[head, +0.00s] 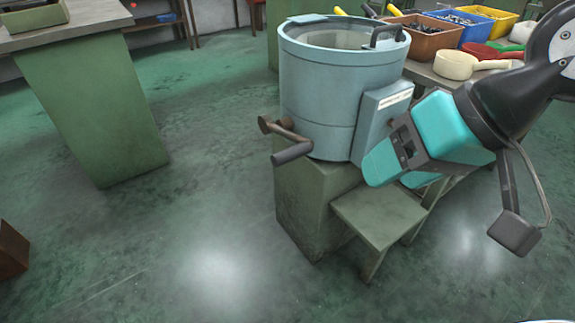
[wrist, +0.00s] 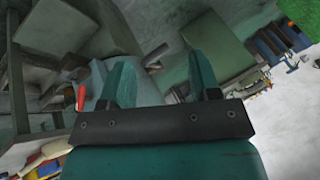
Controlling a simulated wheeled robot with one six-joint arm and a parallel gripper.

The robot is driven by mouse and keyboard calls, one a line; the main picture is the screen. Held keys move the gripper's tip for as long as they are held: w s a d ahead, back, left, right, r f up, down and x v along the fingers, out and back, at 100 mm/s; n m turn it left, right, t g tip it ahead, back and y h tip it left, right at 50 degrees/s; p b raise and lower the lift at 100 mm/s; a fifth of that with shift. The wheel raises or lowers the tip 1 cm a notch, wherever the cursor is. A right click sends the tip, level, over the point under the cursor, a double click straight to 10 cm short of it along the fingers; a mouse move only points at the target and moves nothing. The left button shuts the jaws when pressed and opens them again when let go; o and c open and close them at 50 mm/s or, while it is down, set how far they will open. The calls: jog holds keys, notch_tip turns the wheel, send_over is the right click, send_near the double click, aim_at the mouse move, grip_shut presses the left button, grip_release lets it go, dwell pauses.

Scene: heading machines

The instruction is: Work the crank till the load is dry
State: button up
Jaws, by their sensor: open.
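A light blue drum machine (head: 335,95) stands on a green pedestal (head: 305,205). Its top shows an opening with a grey inside; I cannot make out a load. A dark handle (head: 388,35) sits at the rim. A brown metal crank (head: 285,137) with a dark grip juts out low on the drum's left side. My gripper (head: 385,172), with teal fingers, is beside the labelled box (head: 385,105) on the drum's right, apart from the crank. In the wrist view my gripper (wrist: 162,78) is open with nothing held between its fingers.
A small green step or shelf (head: 380,210) stands right of the pedestal, below my gripper. Behind is a bench with an orange-brown bin (head: 420,38), a blue bin (head: 455,30) and a cream pan (head: 455,65). A green-sided table (head: 95,110) stands left. The floor between is clear.

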jog(key=w+a+f+m+t+y+b, duration=0.25)
jog(key=w+f+m+t+b, duration=0.35)
jog(key=f+b, duration=0.7)
jog(key=m+t+y+b, duration=0.1)
jog(key=m+t+b, duration=0.1)
jog(key=m+t, duration=0.45)
send_near(286, 151)
jog(key=w+d+m+g, duration=0.1)
jog(key=m, duration=0.1)
jog(key=p+x, duration=0.9)
jog(key=x, duration=0.1)
jog(key=shift+w+a+f, duration=0.1)
jog(key=shift+f, duration=0.05)
jog(key=shift+w+a+f+p, duration=0.3)
jog(key=shift+w+a+p, duration=0.05)
jog(key=shift+w+p, duration=0.2)
